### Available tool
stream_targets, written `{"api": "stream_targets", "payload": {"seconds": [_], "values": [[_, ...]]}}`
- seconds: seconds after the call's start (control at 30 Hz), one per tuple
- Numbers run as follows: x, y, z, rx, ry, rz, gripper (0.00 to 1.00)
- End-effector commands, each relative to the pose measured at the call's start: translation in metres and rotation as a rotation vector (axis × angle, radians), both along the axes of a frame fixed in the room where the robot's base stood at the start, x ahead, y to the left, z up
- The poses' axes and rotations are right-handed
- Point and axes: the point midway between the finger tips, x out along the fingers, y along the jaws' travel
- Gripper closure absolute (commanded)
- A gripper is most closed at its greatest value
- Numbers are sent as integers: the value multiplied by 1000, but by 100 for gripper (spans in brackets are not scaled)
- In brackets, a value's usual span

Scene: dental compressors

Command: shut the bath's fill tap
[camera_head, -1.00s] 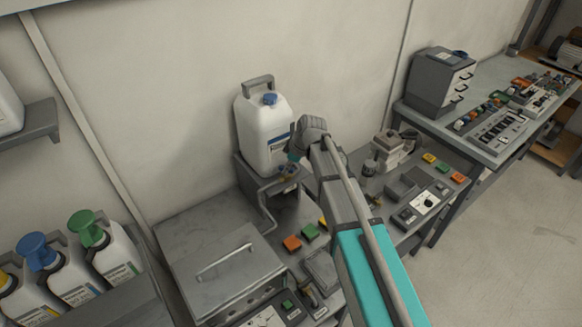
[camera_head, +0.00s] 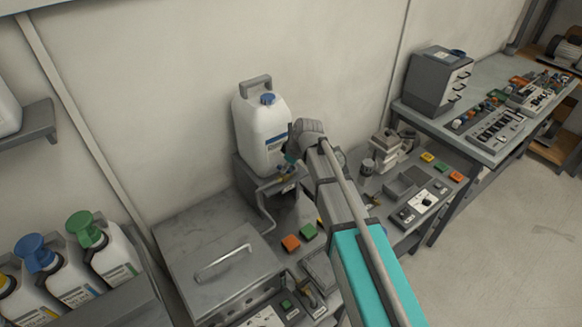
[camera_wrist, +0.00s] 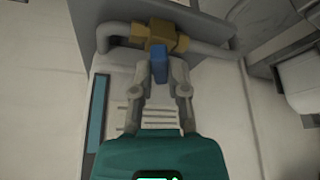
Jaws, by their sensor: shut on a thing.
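The fill tap has a brass body (camera_wrist: 160,36) on a grey pipe and a blue lever (camera_wrist: 159,66), both in the wrist view. My gripper (camera_wrist: 160,72) is shut on the blue lever, with one finger on each side of it. In the head view my gripper (camera_head: 289,160) is at the tap, just in front of the white canister (camera_head: 260,132) on its grey stand; my arm hides part of that area. The bath (camera_head: 222,268) is a grey metal box with a closed, handled lid below and left of the stand.
Bottles with blue and green caps (camera_head: 86,229) stand at the lower left.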

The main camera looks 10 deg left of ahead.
Motion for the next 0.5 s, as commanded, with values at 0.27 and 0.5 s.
{"api": "stream_targets", "payload": {"seconds": [0.27, 0.5], "values": [[-1, 5, 1, 11, -1, -209, 100], [-1, 6, 1, 11, 0, -349, 100]]}}
